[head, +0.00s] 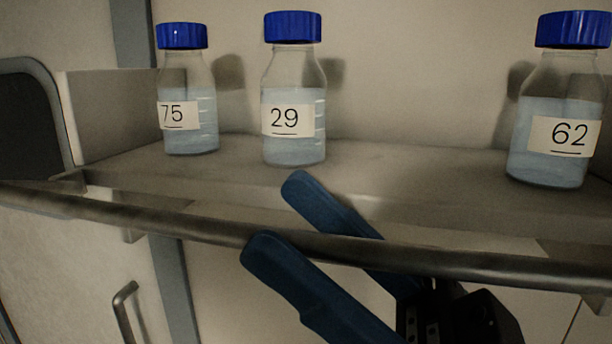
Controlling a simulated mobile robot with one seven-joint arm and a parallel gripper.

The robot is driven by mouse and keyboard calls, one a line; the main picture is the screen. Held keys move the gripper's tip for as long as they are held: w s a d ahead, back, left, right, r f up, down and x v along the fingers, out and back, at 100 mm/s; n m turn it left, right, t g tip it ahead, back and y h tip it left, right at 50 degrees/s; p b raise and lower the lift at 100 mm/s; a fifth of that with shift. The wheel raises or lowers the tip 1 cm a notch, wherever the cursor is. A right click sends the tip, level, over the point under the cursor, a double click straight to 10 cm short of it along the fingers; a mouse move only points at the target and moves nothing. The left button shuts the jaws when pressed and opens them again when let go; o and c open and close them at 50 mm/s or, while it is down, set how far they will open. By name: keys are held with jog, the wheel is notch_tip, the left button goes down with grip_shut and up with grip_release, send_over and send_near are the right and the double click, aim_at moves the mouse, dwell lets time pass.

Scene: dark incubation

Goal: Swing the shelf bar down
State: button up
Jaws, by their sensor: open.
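The shelf bar (150,215) is a dark metal rod across the front of the shelf, sloping from upper left to lower right in the head view. My gripper (281,214) has two blue fingers reaching up from the lower right. It is open, with the bar passing between the fingers. The bar covers part of the upper finger, and the lower finger's tip covers part of the bar. I cannot tell whether either finger touches the bar.
On the shelf (400,190) stand three blue-capped bottles, labelled 75 (190,85), 29 (293,80) and 62 (560,90). Bottle 29 is just behind my upper finger. Shelf space between 29 and 62 is clear. A cabinet handle (124,308) shows lower left.

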jog(key=shift+a+r, duration=0.25)
jog(key=shift+a, duration=0.1)
jog(key=shift+c, duration=0.4)
grip_shut()
jog(key=shift+t, duration=0.3)
dwell(0.6)
